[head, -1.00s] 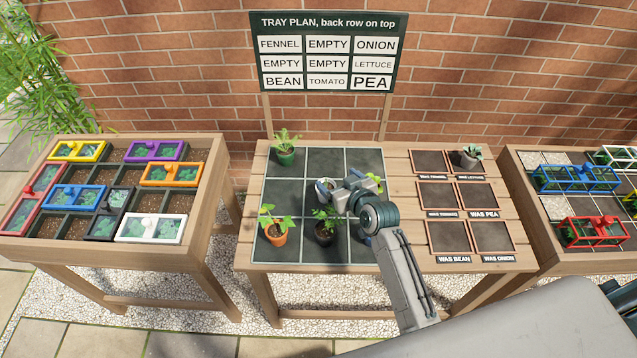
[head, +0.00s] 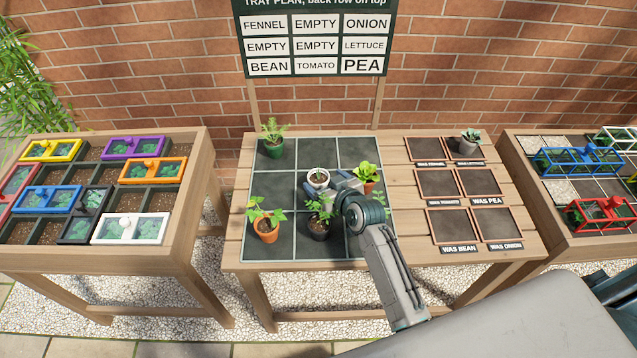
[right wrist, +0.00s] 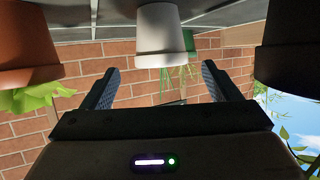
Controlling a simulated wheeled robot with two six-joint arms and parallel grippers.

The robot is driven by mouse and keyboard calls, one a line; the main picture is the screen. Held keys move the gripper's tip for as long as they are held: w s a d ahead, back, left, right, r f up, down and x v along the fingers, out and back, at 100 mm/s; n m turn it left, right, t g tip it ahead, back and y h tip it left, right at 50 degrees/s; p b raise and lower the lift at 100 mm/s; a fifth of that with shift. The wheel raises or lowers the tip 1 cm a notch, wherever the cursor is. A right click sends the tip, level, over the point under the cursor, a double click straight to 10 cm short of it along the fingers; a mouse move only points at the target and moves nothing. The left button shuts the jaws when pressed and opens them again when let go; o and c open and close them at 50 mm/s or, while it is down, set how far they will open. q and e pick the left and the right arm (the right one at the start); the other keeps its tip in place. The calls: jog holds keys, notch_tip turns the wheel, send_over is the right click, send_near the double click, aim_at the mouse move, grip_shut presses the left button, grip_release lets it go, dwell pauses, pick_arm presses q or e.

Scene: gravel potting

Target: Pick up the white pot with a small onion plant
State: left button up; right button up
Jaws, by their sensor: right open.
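The white pot with a small onion plant (head: 318,177) stands upright in the middle cell of the dark tray (head: 297,157) on the centre table. My right gripper (head: 332,186) is open just to the right of this pot, low over the tray. In the right wrist view, which is upside down, the white pot (right wrist: 161,30) is ahead of and roughly centred between the open fingers (right wrist: 161,70). Nothing is held. Whether a finger touches the pot cannot be told. My left gripper is not in view.
A dark pot (head: 320,228) stands in front, a terracotta bean pot (head: 267,232) front left, a green pot (head: 272,149) back left. The tray's back middle and right cells are clear.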

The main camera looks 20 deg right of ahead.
aim_at(321, 180)
jog(key=shift+f+p+x, duration=0.1)
jog(key=shift+p+x, duration=0.35)
jog(key=shift+x, duration=1.05)
jog(key=shift+f+p+x, duration=0.15)
jog(key=shift+p+x, duration=0.3)
jog(key=shift+x, duration=1.05)
jog(key=shift+s, duration=0.1)
jog(key=c, duration=1.1)
